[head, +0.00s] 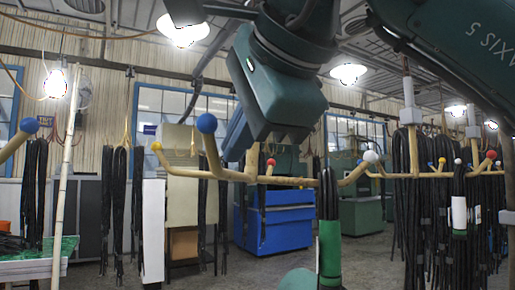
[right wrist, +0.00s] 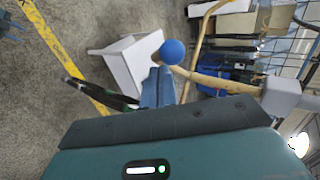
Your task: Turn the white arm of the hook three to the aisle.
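A wooden hook (head: 252,165) hangs in the middle of the head view, its arms ending in yellow, blue, red and white balls. The white arm (head: 371,156) points right, and a black hose with a green band (head: 329,240) hangs from it. The blue-tipped arm (head: 207,124) points toward me. My right gripper (head: 229,151) is just right of the blue ball. In the right wrist view its blue fingers (right wrist: 158,90) look closed together, with nothing seen between them, below the blue ball (right wrist: 173,52). Hook numbers are not visible. My left gripper is out of view.
Another hook (head: 412,150) with several ball-tipped arms and many black hoses stands at the right. More hoses (head: 33,195) hang at the left by a pale pole (head: 66,170). A blue cabinet (head: 282,220) stands behind. Open floor with a yellow line (right wrist: 62,55) shows in the right wrist view.

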